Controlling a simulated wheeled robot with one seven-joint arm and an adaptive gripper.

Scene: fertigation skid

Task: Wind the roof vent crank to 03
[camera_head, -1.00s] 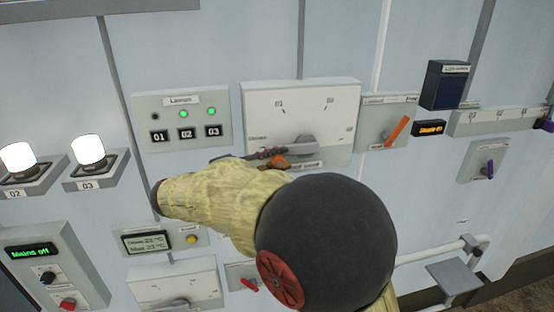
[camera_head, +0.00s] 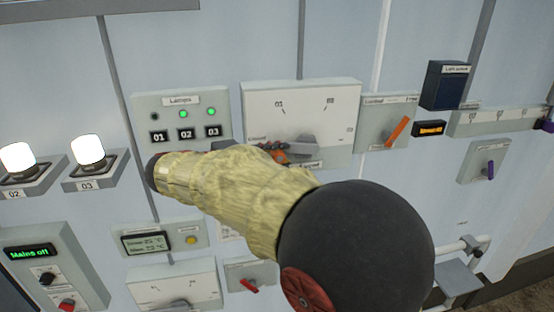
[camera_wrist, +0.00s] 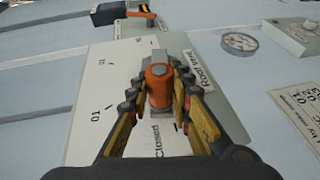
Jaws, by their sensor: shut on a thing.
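The roof vent panel (camera_head: 275,108) is a pale plate with a dial, printed with 01, 03 and Closed marks. Its label reads "Roof vent" in the wrist view (camera_wrist: 198,68). The grey crank (camera_head: 301,146) sits at the lower middle of the plate. In the wrist view, its orange knob (camera_wrist: 158,86) stands between my gripper's (camera_wrist: 160,88) two fingers, which are shut on it. In the head view, my gripper (camera_head: 268,149) is mostly hidden behind my forearm. The forearm also covers the plate's lower left part. I cannot read the crank's exact pointing.
A lamps panel (camera_head: 183,104) with 01, 02, 03 buttons is left of the plate. A panel with an orange lever (camera_head: 397,131) stands close on its right. A dark blue box (camera_head: 445,86) is farther right.

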